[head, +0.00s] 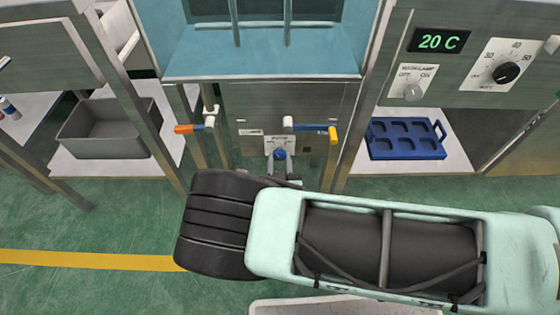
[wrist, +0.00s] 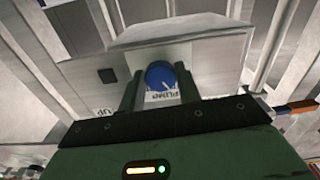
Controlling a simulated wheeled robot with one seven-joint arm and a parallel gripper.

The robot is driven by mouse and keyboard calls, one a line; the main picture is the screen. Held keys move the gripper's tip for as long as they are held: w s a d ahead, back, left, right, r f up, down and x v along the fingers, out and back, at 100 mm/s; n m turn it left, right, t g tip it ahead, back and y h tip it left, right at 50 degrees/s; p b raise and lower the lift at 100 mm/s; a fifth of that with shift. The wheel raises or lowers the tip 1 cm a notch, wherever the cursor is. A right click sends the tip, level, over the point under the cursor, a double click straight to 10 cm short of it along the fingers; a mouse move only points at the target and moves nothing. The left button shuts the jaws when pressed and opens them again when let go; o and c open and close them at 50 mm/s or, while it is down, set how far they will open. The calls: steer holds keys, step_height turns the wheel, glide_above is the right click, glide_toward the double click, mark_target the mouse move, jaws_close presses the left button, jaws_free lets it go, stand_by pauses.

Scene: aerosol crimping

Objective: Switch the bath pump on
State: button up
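The pump switch is a blue round knob (head: 280,154) on a white label plate (head: 281,142), on the grey front panel below the blue-green bath tank (head: 265,63). In the wrist view the knob (wrist: 161,75) shows a white pointer mark, and the plate's lettering is upside down. My gripper (wrist: 159,73) is open, with one dark finger on each side of the knob. A small gap shows at the left finger; I cannot tell whether the right finger touches. In the head view my gripper (head: 281,166) is mostly hidden behind my arm's wrist.
To the right are a 20 C display (head: 439,41), a dial (head: 506,72), a small switch (head: 412,92) and a blue tray (head: 405,152). A grey bin (head: 105,140) stands left.

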steer(key=shift+c, duration=1.2)
steer(key=m+p, duration=0.1)
steer(key=m, duration=0.4)
steer(key=shift+r+m+p, duration=0.1)
steer(key=shift+m+p, duration=0.2)
steer(key=shift+m, duration=0.1)
steer(key=m+p, duration=0.1)
steer(key=m, duration=0.5)
steer(key=shift+a+p, duration=0.15)
steer(key=shift+p, duration=0.25)
steer(key=o, duration=1)
steer(key=shift+c, duration=0.2)
steer(key=s+p, duration=0.2)
steer(key=s, duration=1.5)
steer(key=shift+s+a, duration=0.25)
steer(key=shift+a, duration=0.05)
